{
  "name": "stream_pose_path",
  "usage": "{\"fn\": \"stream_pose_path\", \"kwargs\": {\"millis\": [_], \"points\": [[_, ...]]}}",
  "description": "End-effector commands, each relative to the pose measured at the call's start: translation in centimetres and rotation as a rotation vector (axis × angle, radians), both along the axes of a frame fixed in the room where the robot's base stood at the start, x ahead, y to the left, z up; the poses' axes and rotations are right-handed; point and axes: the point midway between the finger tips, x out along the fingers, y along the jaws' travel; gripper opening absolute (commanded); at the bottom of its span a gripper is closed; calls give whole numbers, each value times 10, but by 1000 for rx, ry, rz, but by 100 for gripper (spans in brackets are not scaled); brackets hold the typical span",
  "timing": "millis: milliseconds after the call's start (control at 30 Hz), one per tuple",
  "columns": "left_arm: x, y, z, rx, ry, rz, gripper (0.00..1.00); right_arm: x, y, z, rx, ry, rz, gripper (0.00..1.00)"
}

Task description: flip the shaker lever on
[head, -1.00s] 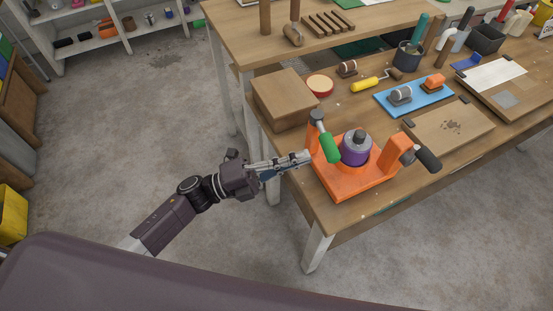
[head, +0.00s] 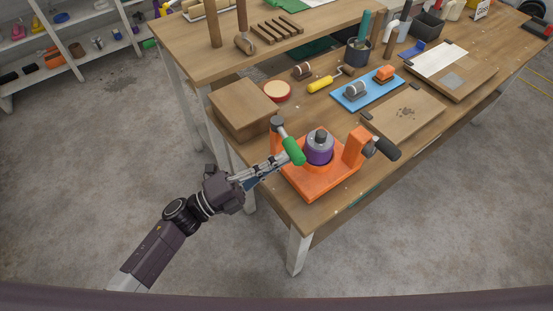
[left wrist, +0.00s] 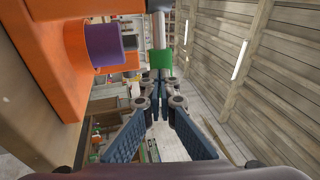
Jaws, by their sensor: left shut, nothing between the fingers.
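The orange shaker (head: 317,185) stands on the near left corner of the workbench and holds a purple container (head: 319,152) with a grey cap. On its left side a lever with a green handle (head: 294,151) slants down from a grey pivot; the green handle also shows in the left wrist view (left wrist: 160,59). On its right side is a black-handled lever (head: 385,149). My left gripper (head: 286,159) is shut and empty, its fingertips just left of the green handle's lower part; I cannot tell whether they touch. My right gripper is not in view.
A wooden board (head: 403,114) and a blue mat (head: 350,104) lie behind the shaker. The bench's front left edge and leg (head: 298,250) are close to my arm. The floor at left is clear.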

Motion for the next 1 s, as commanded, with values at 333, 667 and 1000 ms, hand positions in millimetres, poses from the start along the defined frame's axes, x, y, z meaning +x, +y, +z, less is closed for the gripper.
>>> {"fn": "stream_pose_path", "kwargs": {"millis": [333, 667, 1000], "points": [[-1, -9, 1, -4, 0, 69, 0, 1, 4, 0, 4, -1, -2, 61], [6, -33, 0, -3, -3, 78, 0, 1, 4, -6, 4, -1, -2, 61], [21, -63, -2, -11, 5, 353, 0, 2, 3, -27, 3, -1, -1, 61]]}}
